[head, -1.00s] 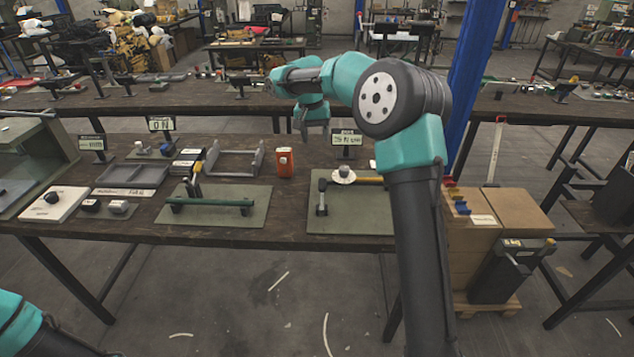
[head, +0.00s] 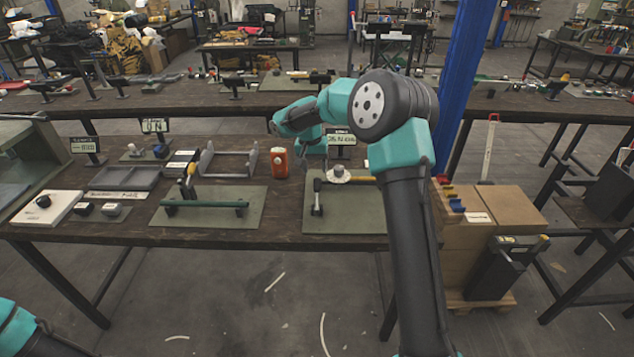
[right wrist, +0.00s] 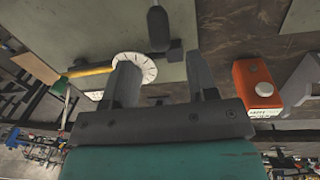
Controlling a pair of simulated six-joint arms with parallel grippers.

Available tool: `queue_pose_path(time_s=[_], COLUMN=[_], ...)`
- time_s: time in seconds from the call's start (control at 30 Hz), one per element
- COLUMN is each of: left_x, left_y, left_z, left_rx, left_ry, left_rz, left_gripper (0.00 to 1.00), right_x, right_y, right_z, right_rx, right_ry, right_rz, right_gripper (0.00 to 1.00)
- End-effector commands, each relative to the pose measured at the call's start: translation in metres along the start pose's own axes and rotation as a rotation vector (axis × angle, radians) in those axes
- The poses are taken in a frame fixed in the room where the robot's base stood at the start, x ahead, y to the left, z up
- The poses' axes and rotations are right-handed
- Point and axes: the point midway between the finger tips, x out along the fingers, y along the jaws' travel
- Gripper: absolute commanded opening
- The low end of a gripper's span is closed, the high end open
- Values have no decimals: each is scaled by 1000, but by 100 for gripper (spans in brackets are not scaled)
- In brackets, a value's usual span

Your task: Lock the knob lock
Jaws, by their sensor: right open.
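A round white dial with a grey knob (head: 338,173) sits on the right-hand green-grey board (head: 345,215), likely the knob lock. Its white dial also shows in the right wrist view (right wrist: 135,66), partly hidden by a finger. My right gripper (head: 313,160) is above the back of that board, just left of the dial, fingers pointing down. In the right wrist view its two fingers (right wrist: 162,85) are apart with nothing between them. I see no contact with the dial. Only part of my left arm shows at the bottom left; its gripper is out of view.
A black-handled lever (head: 317,197) and a yellow handle (head: 363,179) are beside the dial. An orange box (head: 279,162) stands left of my right gripper. A small sign (head: 342,138) stands behind the board. A green bar (head: 204,204) lies on the left-hand board.

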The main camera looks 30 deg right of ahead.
Motion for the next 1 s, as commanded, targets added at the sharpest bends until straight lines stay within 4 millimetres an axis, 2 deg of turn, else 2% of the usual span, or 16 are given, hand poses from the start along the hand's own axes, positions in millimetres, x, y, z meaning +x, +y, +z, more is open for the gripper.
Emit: queue_pose_path(time_s=[0.1, 0.33, 0.5, 0.77, 1.0], left_x=[0, 0, 0, 0, 0], left_y=[0, 0, 0, 0, 0], left_z=[0, 0, 0, 0, 0], left_rx=[0, 0, 0, 0, 0], left_ry=[0, 0, 0, 0, 0], left_rz=[0, 0, 0, 0, 0], left_gripper=[43, 43, 43, 43, 43], right_x=[22, 54, 63, 64, 64], right_y=[0, 0, 0, 0, 0], right_z=[1, 0, 0, 0, 0], right_rx=[0, 0, 0, 0, 0], right_ry=[-3, -2, -1, 0, 0], right_rz=[2, 1, 0, 0, 0], right_gripper=[53, 53, 53, 53, 31])
